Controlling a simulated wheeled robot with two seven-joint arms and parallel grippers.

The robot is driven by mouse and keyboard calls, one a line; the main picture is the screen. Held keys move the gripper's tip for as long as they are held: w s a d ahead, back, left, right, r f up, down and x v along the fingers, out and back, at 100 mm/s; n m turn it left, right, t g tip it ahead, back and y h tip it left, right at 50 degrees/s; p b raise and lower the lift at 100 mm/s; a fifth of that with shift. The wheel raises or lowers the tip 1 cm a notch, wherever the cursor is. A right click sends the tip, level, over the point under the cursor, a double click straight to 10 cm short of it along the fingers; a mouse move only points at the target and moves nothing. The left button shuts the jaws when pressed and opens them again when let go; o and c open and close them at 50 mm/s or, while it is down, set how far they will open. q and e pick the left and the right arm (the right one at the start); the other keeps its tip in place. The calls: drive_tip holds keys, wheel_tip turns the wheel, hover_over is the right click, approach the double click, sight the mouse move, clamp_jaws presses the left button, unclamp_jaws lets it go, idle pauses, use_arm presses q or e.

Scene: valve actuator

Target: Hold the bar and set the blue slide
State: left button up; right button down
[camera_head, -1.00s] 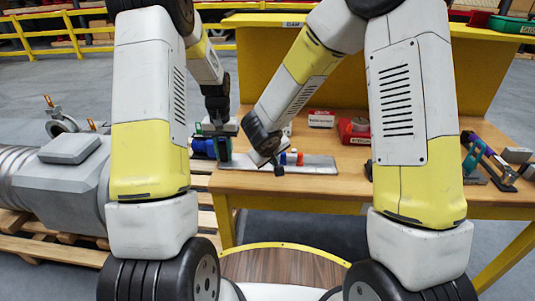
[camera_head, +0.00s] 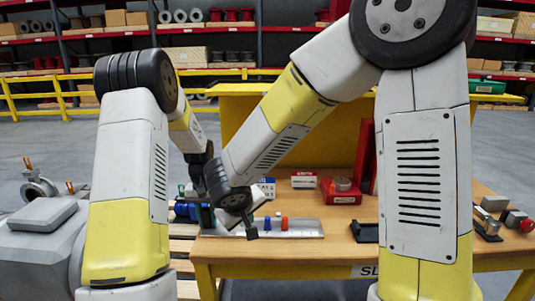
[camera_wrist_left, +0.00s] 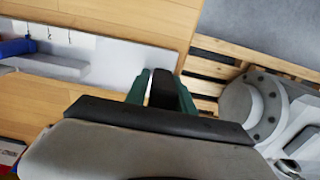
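A pale flat plate (camera_head: 305,228) lies along the front left of the workbench, with a small blue peg (camera_head: 267,222) and an orange peg (camera_head: 284,223) on it. A blue part (camera_head: 183,210) shows at the bench's left end, beside my left gripper (camera_head: 205,213). In the left wrist view, its green fingers (camera_wrist_left: 162,80) stand either side of a dark piece; I cannot tell whether they grip it. A blue part (camera_wrist_left: 15,47) lies on the plate there. My right gripper (camera_head: 250,229) is a small dark shape over the plate's left part; its fingers are unclear. No bar can be made out for certain.
A red bin (camera_head: 342,191) and a white and red box (camera_head: 304,180) stand behind the plate. A black tray (camera_head: 365,232) lies to its right. Grey flanged equipment (camera_head: 38,225) on pallets stands left of the bench. My right arm crosses the view.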

use_arm(q)
drive_tip(key=shift+o, duration=1.3)
drive_tip(key=shift+f, duration=0.1)
drive_tip(key=shift+a, duration=0.1)
